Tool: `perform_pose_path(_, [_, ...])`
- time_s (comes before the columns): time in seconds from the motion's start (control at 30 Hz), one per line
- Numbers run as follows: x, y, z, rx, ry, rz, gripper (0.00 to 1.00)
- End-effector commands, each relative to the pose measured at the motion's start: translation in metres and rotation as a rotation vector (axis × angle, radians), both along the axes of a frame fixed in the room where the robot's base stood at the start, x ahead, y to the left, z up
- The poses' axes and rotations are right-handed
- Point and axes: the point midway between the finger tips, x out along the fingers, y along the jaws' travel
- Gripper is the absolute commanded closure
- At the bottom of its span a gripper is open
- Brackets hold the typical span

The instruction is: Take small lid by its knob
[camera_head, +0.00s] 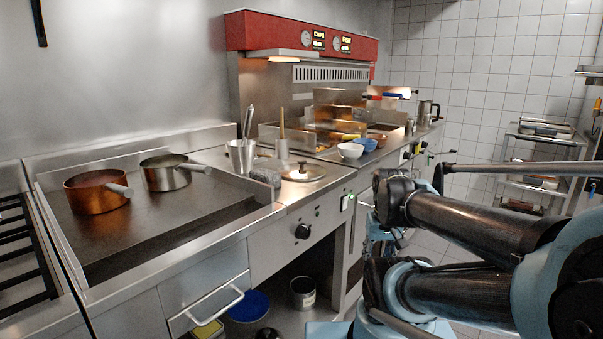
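A round metal lid (316,175) with a dark upright knob (303,168) lies flat on the steel counter, near its front edge and right of the griddle. It is the only clear lid on the counter top. My arm fills the right side of the picture, well to the right of the lid and apart from it. I cannot make out my gripper's fingers in this view. Nothing is seen touching the lid.
A copper pan (97,190) and a steel pan (170,173) stand on the griddle. A metal pot with utensils (241,156), a grey rounded object (265,177) and a holder with a wooden handle (282,148) crowd the lid's left and back. White bowl (350,151) stands behind right.

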Motion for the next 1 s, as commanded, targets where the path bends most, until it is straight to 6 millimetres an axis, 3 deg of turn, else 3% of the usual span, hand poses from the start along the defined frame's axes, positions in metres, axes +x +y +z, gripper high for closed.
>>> perform_pose_path(0.03, [-0.005, 0.0, 0.005, 0.0, -0.008, 0.003, 0.46])
perform_pose_path(0.13, [-0.002, 0.002, 0.017, -0.003, -0.008, 0.027, 0.24])
perform_pose_path(0.23, [0.014, 0.007, 0.041, -0.009, 0.001, 0.081, 0.01])
perform_pose_path(0.6, [0.107, 0.049, 0.17, -0.045, 0.055, 0.418, 0.0])
perform_pose_path(1.0, [0.213, 0.119, 0.282, -0.078, 0.11, 0.789, 0.0])
